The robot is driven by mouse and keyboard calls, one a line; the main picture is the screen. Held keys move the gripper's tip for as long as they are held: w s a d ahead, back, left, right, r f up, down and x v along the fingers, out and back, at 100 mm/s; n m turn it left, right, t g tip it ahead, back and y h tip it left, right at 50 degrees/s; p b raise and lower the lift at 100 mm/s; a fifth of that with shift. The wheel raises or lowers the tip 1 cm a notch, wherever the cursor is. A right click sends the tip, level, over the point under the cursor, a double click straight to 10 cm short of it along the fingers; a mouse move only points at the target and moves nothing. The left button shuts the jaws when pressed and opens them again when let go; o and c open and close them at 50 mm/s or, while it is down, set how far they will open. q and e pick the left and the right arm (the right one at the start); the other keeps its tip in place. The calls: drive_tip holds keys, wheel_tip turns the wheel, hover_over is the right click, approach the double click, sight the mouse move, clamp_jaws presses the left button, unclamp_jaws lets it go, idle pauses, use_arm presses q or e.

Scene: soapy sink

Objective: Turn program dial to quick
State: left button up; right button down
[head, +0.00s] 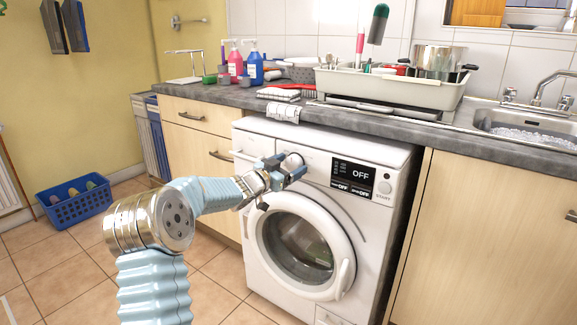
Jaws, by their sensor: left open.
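The white washing machine (400,165) stands under the counter with its round door closed. A round white dial (293,160) on the front panel shows just behind my left gripper (287,169). The gripper is open, with its fingers at the dial and partly covering it. I cannot tell whether the fingers touch it. A smaller round knob (384,187) sits right of the display. My right gripper is not in view.
The grey counter (225,97) above holds soap bottles (235,65), a folded cloth (279,95) and a dish rack (390,90) with a pot. The soapy sink (530,132) is at the right. A blue basket (75,202) stands on the floor at left.

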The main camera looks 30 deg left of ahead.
use_arm(q)
drive_tip(key=c, duration=1)
drive_tip(key=shift+c, duration=0.2)
